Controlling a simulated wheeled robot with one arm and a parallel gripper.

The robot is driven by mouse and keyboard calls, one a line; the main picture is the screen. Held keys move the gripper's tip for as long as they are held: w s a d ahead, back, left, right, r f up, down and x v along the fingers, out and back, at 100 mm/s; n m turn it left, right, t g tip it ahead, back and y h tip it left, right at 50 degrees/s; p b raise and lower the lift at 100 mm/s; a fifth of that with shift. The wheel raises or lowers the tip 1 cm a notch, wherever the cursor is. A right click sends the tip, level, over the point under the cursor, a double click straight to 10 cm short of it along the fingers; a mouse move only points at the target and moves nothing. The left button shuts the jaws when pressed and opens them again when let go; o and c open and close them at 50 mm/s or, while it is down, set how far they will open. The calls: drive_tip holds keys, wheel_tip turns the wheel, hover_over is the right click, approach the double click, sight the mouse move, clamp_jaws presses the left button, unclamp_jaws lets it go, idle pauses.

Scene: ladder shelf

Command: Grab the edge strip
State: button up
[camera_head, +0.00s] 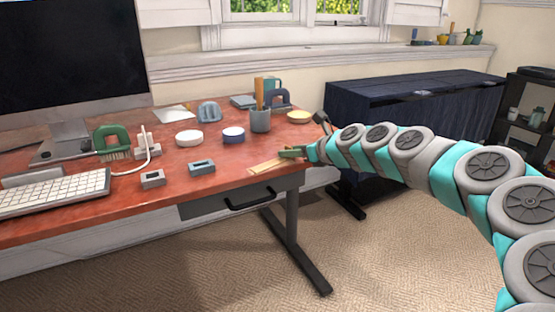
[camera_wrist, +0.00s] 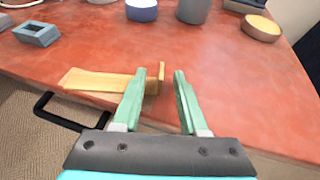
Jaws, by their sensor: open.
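The edge strip looks like a pale wooden strip with a short upright lip at its right end. It lies near the front right edge of the red desk; in the wrist view the strip (camera_wrist: 100,82) runs left to right, and in the head view (camera_head: 265,165) it is partly hidden by my gripper. My gripper (camera_head: 293,152) is open; in the wrist view its green fingers (camera_wrist: 159,73) point at the strip's right end. The lip appears between the two fingers, and the left finger covers part of the strip. I cannot tell whether either finger touches it.
On the red desk (camera_head: 100,205) stand a pencil cup (camera_head: 261,121), a blue-banded round tub (camera_head: 233,135), a yellow-topped dish (camera_head: 300,117) and a slotted grey-blue block (camera_head: 202,167). A drawer handle (camera_head: 250,199) juts out below the front edge. The desk right of my fingers is clear.

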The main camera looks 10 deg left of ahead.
drive_tip(key=shift+w+a+f, duration=0.1)
drive_tip(key=shift+w+a, duration=0.1)
clamp_jaws()
idle(0.3)
